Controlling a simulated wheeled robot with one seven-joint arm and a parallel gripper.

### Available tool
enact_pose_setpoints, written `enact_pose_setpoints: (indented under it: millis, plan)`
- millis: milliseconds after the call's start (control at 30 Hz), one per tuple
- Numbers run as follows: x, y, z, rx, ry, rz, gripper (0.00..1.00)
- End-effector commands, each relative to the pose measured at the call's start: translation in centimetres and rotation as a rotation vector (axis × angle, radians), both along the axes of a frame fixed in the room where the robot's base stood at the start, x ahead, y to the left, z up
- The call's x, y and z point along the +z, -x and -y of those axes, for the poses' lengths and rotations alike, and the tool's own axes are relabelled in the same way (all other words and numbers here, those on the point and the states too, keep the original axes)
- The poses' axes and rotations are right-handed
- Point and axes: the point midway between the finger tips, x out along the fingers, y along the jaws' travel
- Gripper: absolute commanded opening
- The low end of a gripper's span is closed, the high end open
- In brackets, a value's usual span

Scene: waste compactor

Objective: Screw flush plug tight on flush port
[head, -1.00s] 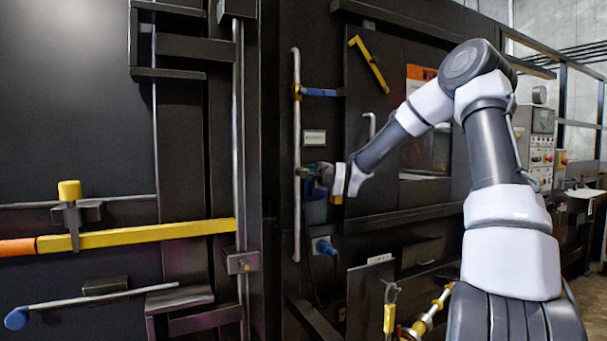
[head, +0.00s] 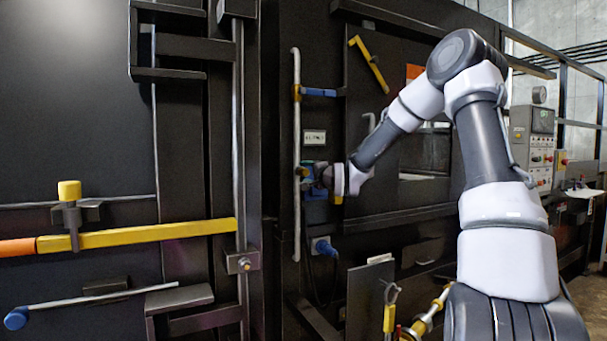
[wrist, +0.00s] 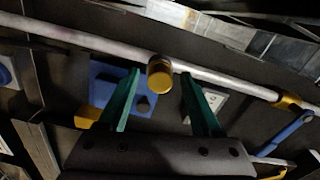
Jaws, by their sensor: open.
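A short brass-yellow cylinder (wrist: 160,74), which looks like the flush plug, sits at the grey pipe (wrist: 80,37) in the wrist view. In the head view it shows as a small brass spot (head: 302,171) on the upright pipe (head: 296,220). I cannot tell how far it is screwed on, and the port behind it is hidden. My gripper (wrist: 160,78) is open, its green fingers on either side of the cylinder with gaps to both. In the head view my gripper (head: 322,175) is close to the pipe, partly hidden by my wrist.
A blue box (wrist: 108,80) with a dark knob lies left of the cylinder in the wrist view. A white label plate (head: 314,137) is above my gripper. A blue lever (head: 318,92) is clamped higher on the pipe. A blue plug (head: 324,246) with a cable is below.

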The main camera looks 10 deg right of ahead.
Motion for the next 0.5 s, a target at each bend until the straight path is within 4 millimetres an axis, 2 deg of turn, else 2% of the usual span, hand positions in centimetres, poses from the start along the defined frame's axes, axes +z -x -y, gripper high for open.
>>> enact_pose_setpoints:
  millis: [300,500]
  plan:
    - [0.02,0.01,-0.11,0.002,0.382,0.126,0.66]
    - [0.03,0.01,-0.07,0.002,0.532,0.175,0.66]
